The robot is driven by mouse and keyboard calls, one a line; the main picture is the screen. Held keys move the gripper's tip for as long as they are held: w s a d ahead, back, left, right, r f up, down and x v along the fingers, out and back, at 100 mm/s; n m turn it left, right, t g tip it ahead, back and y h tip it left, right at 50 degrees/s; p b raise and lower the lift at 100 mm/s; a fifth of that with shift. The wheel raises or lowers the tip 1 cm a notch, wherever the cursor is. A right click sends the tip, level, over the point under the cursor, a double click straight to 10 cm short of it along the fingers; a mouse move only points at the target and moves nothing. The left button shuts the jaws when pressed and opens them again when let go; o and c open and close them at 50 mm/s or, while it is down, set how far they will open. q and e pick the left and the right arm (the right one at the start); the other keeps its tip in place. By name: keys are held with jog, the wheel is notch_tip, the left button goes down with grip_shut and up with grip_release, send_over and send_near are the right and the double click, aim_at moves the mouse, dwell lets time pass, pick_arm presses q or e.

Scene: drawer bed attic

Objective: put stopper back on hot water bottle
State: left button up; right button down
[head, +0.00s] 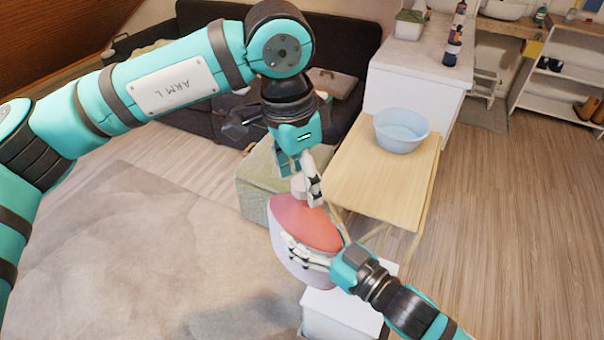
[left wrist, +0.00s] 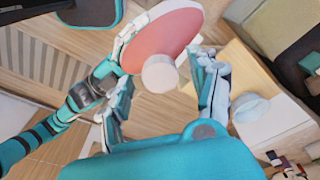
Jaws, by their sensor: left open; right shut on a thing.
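The hot water bottle (head: 305,225) has a pink-red face and pale sides, and is held tilted in the air. It also shows in the left wrist view (left wrist: 165,35). My right gripper (head: 315,255) is shut on its body. A pale round part at its mouth (left wrist: 160,73) faces my left wrist camera; I cannot tell whether it is the bare neck or the stopper. My left gripper (head: 305,180) is open just above the mouth. In its wrist view the fingers (left wrist: 163,90) stand on either side of the pale part, with gaps showing.
A wooden folding table (head: 385,175) with a blue basin (head: 401,130) stands to the right. A white box-like stool (head: 340,315) is below the bottle. A greenish cube (head: 258,185) and a dark sofa (head: 200,125) stand behind. The carpet at left is clear.

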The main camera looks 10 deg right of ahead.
pick_arm(q)
jog(key=shift+r, duration=0.1)
jog(key=shift+r, duration=2.15)
jog(key=shift+c, duration=0.3)
